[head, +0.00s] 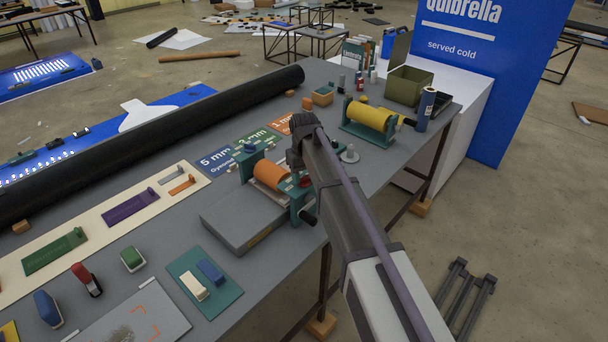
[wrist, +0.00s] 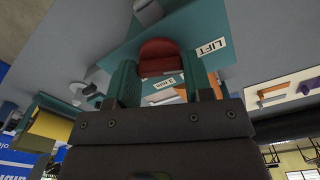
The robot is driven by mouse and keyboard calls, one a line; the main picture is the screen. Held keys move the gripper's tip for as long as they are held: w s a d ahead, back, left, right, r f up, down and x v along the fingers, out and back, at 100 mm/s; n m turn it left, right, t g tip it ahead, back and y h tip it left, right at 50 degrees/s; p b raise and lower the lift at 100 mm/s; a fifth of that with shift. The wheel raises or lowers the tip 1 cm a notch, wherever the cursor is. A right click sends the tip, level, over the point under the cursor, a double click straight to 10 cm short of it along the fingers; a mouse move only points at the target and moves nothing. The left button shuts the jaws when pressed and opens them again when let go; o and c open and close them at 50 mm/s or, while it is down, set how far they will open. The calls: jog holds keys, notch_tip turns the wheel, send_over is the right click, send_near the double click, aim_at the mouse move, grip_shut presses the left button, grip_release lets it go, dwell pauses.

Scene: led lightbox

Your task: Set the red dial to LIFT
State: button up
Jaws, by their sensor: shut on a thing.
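The red dial (wrist: 159,52) sits on a teal end plate (wrist: 205,25) in the wrist view. A white LIFT label (wrist: 208,48) is to the right of the dial, and a 3 mm label (wrist: 165,83) is below it. My gripper (wrist: 160,76) is shut on the dial, one teal finger on each side. The dial's pointing direction is hard to read. In the head view the dial shows as a small red patch (head: 305,181) on the teal press with an orange roller (head: 272,175). My arm partly covers the press, and the fingertips are hidden there.
A grey slab (head: 240,222) lies in front of the press. A second teal stand with a yellow roller (head: 368,115) is farther back. A blue can (head: 426,108) and an olive bin (head: 408,85) stand near the far end. A long black roll (head: 150,138) lies along the left edge.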

aim_at(304, 176)
jog(key=o, duration=0.9)
jog(key=shift+r, duration=0.1)
notch_tip(304, 176, up, 11)
jog(key=p, duration=1.1)
jog(key=shift+f, duration=0.2)
jog(key=s+d+f+m+b, duration=0.1)
jog(key=s+d+f+b, duration=0.3)
jog(key=s, duration=0.5)
jog(key=s+d+f+m+b, duration=0.2)
jog(key=s+d+f+b, duration=0.3)
jog(key=s, duration=0.4)
jog(key=s+d+f+m+b, duration=0.1)
jog(key=s+d+f+b, duration=0.4)
jog(key=s+f+b, duration=0.2)
jog(key=shift+s+m, duration=0.4)
jog(key=shift+s, duration=1)
